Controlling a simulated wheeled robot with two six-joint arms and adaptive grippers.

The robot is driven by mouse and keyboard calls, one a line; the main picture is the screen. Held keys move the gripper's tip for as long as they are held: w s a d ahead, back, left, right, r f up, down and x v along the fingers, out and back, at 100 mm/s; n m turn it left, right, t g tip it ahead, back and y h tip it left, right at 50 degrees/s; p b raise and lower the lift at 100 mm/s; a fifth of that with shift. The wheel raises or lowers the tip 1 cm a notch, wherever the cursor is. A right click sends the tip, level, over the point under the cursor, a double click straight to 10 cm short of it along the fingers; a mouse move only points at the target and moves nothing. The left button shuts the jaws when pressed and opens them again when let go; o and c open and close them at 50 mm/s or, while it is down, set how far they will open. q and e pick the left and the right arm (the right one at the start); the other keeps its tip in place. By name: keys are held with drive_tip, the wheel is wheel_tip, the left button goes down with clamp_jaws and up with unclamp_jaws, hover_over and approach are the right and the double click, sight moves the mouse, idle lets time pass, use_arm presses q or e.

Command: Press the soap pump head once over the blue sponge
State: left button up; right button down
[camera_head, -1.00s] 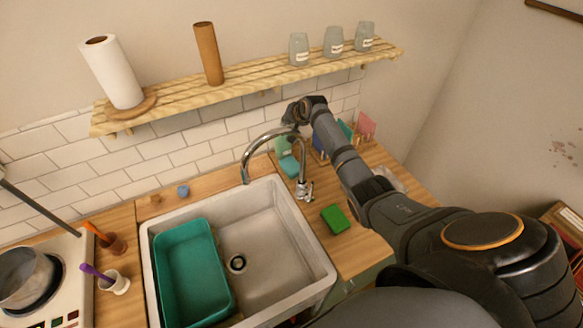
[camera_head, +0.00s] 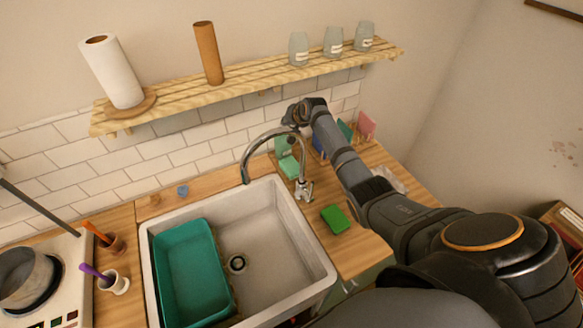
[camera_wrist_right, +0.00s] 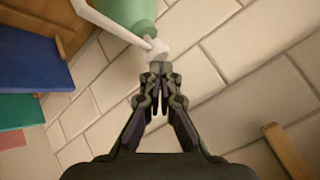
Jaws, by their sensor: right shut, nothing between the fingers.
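A light green soap bottle (camera_head: 289,167) stands on the counter behind the tap, to the right of the sink; my right arm and the tap partly cover it. Its white pump head (camera_wrist_right: 157,47) shows in the right wrist view, with a long spout running to the upper left, above the green bottle (camera_wrist_right: 128,12). My right gripper (camera_wrist_right: 156,69) is shut and empty, its tips at the pump head; I cannot tell whether they touch. In the head view the right gripper (camera_head: 294,119) is small and dark. A small blue piece, apparently the sponge (camera_head: 183,190), lies behind the sink's left part.
The tap (camera_head: 249,151) arches close to the bottle and my right arm. A green sponge (camera_head: 336,219) lies right of the sink (camera_head: 320,270). A rack with coloured boards (camera_wrist_right: 30,75) is beside the bottle. A wooden shelf (camera_head: 250,80) hangs above.

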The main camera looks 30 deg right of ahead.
idle(0.3)
wheel_tip(320, 180, up, 3)
drive_tip(key=shift+w+f+p, duration=0.1)
drive_tip(key=shift+f+p, duration=0.05)
drive_tip(key=shift+p, duration=1.05)
wheel_tip(320, 180, up, 4)
drive_tip(key=shift+f, duration=0.15)
